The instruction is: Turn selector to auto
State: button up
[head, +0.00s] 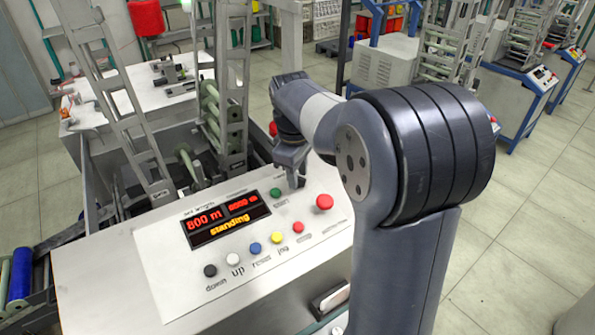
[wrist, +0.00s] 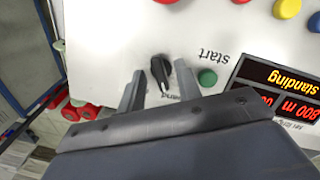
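The selector (wrist: 160,70) is a small black knob on the white control panel in the wrist view. Its grip bar runs nearly up and down there, tilted slightly. A label below it is partly hidden by my gripper. My gripper (wrist: 158,87) is open, with one finger on each side of the selector and a gap to the knob on both sides. In the head view my gripper (head: 291,178) points down at the panel and hides the selector. I cannot tell how high the fingertips are above the panel.
The green start button (head: 275,192) is close beside my gripper, and a larger red button (head: 324,202) is on its other side. The display (head: 226,218) reads 800 m and "standing". A row of coloured buttons, including a yellow one (head: 277,237), runs along the panel's front.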

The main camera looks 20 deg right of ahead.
jog(key=shift+c, duration=0.2)
grip_shut()
dwell(0.3)
jog(key=m+p, duration=0.2)
jog(key=m, duration=0.1)
jog(key=shift+r, duration=0.15)
jog(key=m+p, duration=0.1)
jog(key=m, duration=0.1)
jog(key=shift+m+y, duration=0.3)
jog(key=shift+y, duration=0.1)
jog(key=m+p, duration=0.1)
jog(key=m, duration=0.2)
jog(key=m+y, duration=0.1)
jog(key=m, duration=0.2)
jog(key=shift+d+g+p, duration=0.15)
jog(key=shift+g+p, duration=0.15)
jog(key=shift+p, duration=0.05)
jog(key=shift+o, duration=0.2)
grip_release()
